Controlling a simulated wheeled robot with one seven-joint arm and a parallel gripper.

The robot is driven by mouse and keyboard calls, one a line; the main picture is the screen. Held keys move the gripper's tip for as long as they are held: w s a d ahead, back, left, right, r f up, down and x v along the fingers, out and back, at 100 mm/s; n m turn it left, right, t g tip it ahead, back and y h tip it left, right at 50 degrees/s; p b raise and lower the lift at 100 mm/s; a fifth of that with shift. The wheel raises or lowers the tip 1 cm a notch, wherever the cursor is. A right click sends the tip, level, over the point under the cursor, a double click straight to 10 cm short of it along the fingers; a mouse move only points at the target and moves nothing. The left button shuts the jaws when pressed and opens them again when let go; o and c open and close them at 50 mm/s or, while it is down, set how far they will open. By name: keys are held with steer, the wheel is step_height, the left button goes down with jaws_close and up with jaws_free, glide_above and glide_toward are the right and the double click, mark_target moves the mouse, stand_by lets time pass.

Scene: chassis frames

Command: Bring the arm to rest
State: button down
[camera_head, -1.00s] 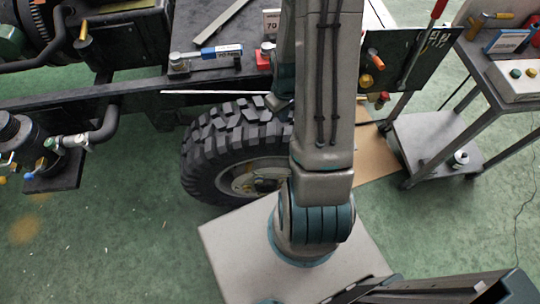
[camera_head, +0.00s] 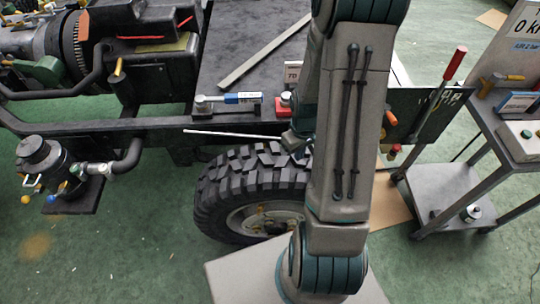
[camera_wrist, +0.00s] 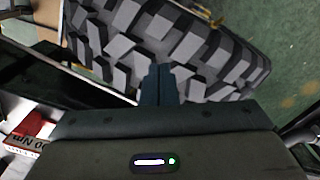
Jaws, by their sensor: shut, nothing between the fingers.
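My gripper shows in the wrist view (camera_wrist: 157,84) with its two dark fingers together and nothing between them. The fingers point toward the knobbly tread of a black tyre (camera_wrist: 200,50); I cannot tell the gap between them. In the head view my arm stands in front of the chassis, its upper part running out of the top of the picture. The tyre (camera_head: 225,195) is partly behind the arm. The gripper is mostly hidden behind the arm in that view.
The dark chassis frame (camera_head: 120,128) crosses the left, with a blue-labelled tool (camera_head: 242,98) and a grey bar (camera_head: 262,52) on it. A grey trolley (camera_head: 445,190) with a control box (camera_head: 522,140) stands at the right. Green floor (camera_head: 120,250) is open at lower left.

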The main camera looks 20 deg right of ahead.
steer(key=s+a+r+m+t, duration=0.1)
steer(key=a+r, duration=0.2)
steer(key=r, duration=0.4)
steer(key=a+r, duration=0.3)
steer(key=r, duration=0.4)
steer(key=s+a+r+m+t, duration=0.1)
steer(key=s+a+r+t, duration=0.1)
steer(key=s+a+r, duration=0.4)
steer(key=s+r, duration=0.3)
steer(key=r, duration=0.1)
steer(key=shift+r, duration=0.25)
steer(key=shift+f, duration=0.1)
